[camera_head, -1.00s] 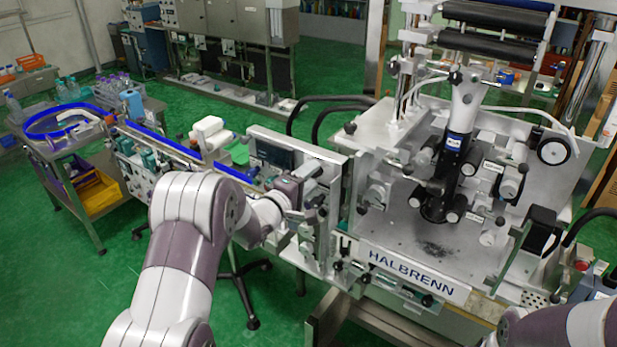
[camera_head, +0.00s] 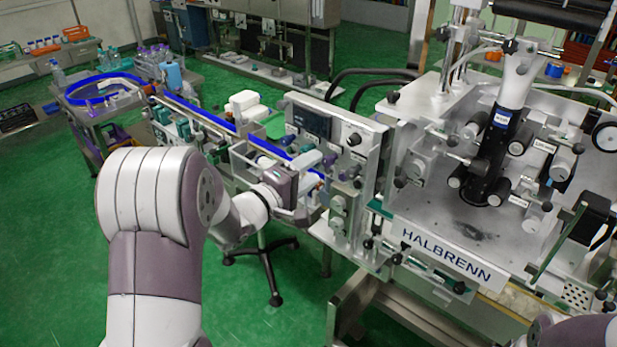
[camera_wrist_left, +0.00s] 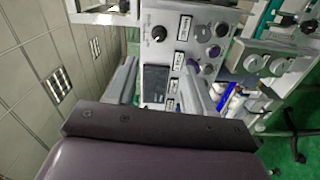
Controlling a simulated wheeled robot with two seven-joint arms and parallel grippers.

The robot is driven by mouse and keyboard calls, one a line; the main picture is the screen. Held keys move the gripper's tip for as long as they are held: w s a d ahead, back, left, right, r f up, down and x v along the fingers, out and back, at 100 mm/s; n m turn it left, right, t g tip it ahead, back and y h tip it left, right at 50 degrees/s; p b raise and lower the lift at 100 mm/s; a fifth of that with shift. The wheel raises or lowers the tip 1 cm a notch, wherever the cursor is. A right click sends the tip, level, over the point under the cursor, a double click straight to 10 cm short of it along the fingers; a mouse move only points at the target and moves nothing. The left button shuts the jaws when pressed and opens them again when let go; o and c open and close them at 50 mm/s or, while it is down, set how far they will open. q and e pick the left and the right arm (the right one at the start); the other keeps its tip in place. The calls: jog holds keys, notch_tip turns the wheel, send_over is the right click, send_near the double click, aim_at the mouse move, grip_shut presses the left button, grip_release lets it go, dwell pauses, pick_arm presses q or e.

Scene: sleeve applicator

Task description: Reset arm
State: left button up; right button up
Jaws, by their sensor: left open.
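My left arm comes in from the left in the head view and reaches to the front of the machine. Its gripper (camera_head: 314,183) is just below and in front of the grey control panel (camera_head: 372,140). In the left wrist view the two fingers (camera_wrist_left: 160,85) are spread apart with nothing held between them. Beyond them is the panel's face, with a dark screen (camera_wrist_left: 156,82), a black knob (camera_wrist_left: 158,34) and labelled buttons. The fingers look apart from the panel, though the exact gap is unclear. My right gripper is not in view; only a bit of my right arm shows at the bottom right.
The labelling machine (camera_head: 440,248) marked HALBRENN fills the right side. A conveyor with blue rails (camera_head: 195,110) runs left to a turntable (camera_head: 100,90). A black-legged stand (camera_head: 270,275) is below my left arm. Green floor (camera_head: 60,230) is clear at left.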

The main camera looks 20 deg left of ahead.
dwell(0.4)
pick_arm(q)
jog(key=s+a+f+m+g+y+b, duration=0.1)
jog(key=s+a+f+m+g+y, duration=0.25)
jog(key=f, duration=0.35)
jog(key=s+a+f+m+g+y+b, duration=0.1)
jog(key=s+a+f+m+g+y, duration=0.25)
jog(key=f, duration=0.35)
jog(key=s+d+f+m+g+b, duration=0.2)
jog(key=s+d+f+m+g, duration=0.1)
jog(key=s+d, duration=0.3)
jog(key=s+d+f+m+g+b, duration=0.3)
jog(key=s+d+f+g, duration=0.2)
jog(key=s, duration=0.5)
jog(key=shift+d+f+g+h, duration=0.3)
jog(key=shift+d+f+h, duration=0.05)
jog(key=shift+f+h, duration=0.05)
